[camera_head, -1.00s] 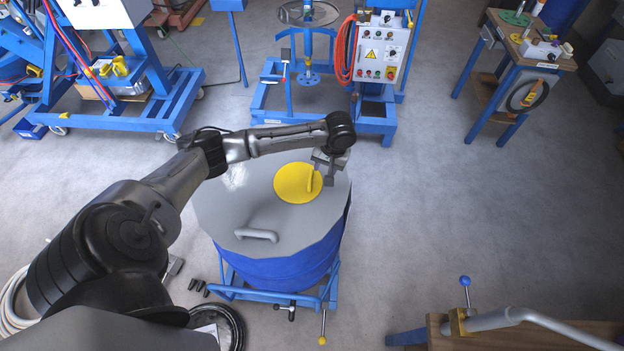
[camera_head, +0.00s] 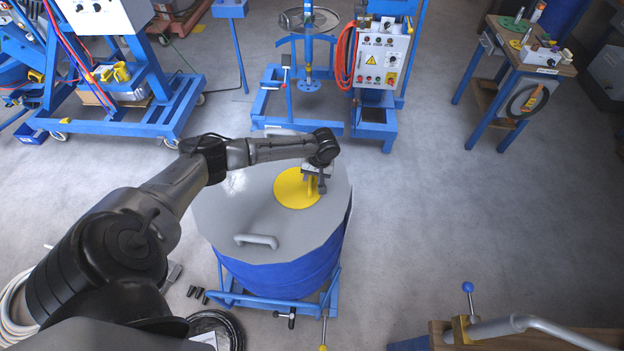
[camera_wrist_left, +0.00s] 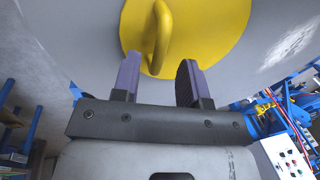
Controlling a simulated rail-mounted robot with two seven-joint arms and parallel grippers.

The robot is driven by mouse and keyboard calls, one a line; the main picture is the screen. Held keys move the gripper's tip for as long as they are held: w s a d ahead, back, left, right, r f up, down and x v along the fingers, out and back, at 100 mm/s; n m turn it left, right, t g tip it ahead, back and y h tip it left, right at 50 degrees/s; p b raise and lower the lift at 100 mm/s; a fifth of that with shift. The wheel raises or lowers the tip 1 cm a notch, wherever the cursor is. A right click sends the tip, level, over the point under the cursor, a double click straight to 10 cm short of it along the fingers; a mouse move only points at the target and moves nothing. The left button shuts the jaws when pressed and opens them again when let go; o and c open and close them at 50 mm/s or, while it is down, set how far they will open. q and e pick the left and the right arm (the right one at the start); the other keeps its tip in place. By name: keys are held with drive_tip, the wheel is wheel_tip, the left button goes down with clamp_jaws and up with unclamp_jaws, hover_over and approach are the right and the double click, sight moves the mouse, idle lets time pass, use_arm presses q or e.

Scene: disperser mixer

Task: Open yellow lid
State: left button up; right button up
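The round yellow lid (camera_head: 290,188) lies flat on the grey top of a blue drum (camera_head: 285,270). Its raised yellow handle (camera_head: 311,186) is on the right part of the lid. My left gripper (camera_head: 316,188) is right at this handle. In the left wrist view my left gripper (camera_wrist_left: 157,78) is open, its two fingers apart with the yellow handle (camera_wrist_left: 163,30) ahead and between them. Neither finger visibly touches the handle. The yellow lid (camera_wrist_left: 215,30) also fills the top of that view. My right gripper is not in view.
A grey handle (camera_head: 256,241) is on the drum top's near side. A blue mixer frame with a control box (camera_head: 378,62) stands behind the drum. A bench with a grey pipe (camera_head: 500,325) is at the lower right.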

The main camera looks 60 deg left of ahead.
use_arm(q)
drive_tip(key=shift+s+a+f, duration=0.1)
drive_tip(key=shift+s+f, duration=0.1)
drive_tip(key=shift+f, duration=0.9)
drive_tip(key=shift+c, duration=0.5)
clamp_jaws()
